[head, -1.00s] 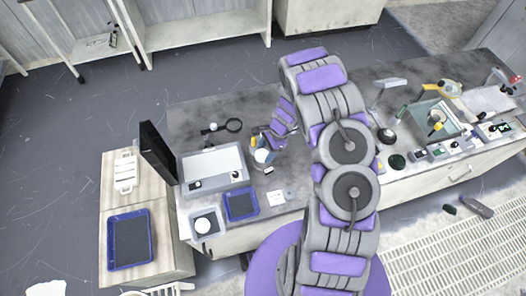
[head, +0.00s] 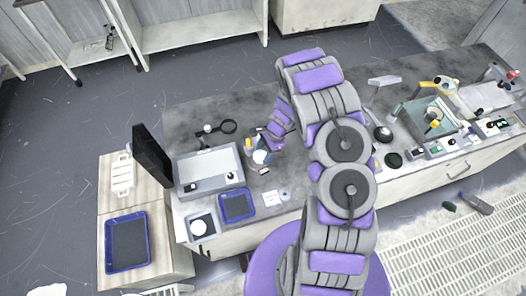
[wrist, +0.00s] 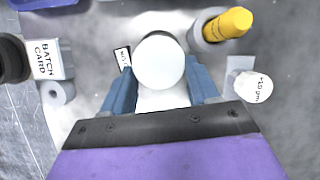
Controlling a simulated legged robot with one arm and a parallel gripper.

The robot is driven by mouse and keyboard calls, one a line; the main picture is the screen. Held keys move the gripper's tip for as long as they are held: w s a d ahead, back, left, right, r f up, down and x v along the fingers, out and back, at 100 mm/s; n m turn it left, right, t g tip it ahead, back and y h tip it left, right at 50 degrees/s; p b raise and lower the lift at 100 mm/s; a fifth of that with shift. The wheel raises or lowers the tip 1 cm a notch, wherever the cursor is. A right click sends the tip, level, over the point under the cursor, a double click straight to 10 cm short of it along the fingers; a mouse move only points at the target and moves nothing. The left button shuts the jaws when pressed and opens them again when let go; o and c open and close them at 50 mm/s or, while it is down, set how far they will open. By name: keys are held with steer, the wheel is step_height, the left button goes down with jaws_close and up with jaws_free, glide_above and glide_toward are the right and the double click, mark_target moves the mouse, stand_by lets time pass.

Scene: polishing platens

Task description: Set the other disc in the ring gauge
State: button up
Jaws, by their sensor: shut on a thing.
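My gripper (wrist: 160,88) has its blue fingers on both sides of a white round-topped piece (wrist: 159,60) and is shut on it. In the head view my gripper (head: 266,146) is low over the bench beside that white piece (head: 260,157). I cannot tell whether the piece still touches the bench. A small grey ring with a hole (wrist: 57,93) lies at the left of the wrist view, beside the batch card (wrist: 45,58). I cannot tell if this is the ring gauge. Another white round piece (head: 199,227) is on a small tray at the bench's front left.
A yellow-topped holder (wrist: 228,22) and a white labelled cap (wrist: 255,88) stand close on the right in the wrist view. A blue tray (head: 237,206), a large grey tray (head: 209,171) and a black upright panel (head: 152,155) are left of my arm.

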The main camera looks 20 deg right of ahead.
steer(key=shift+a+f, duration=0.4)
steer(key=shift+a, duration=0.1)
steer(key=shift+d+f, duration=0.4)
steer(key=shift+d, duration=0.2)
steer(key=shift+a+f, duration=0.15)
steer(key=shift+a, duration=0.4)
stand_by(0.5)
steer(key=o, duration=1.2)
steer(key=shift+s+d, duration=0.1)
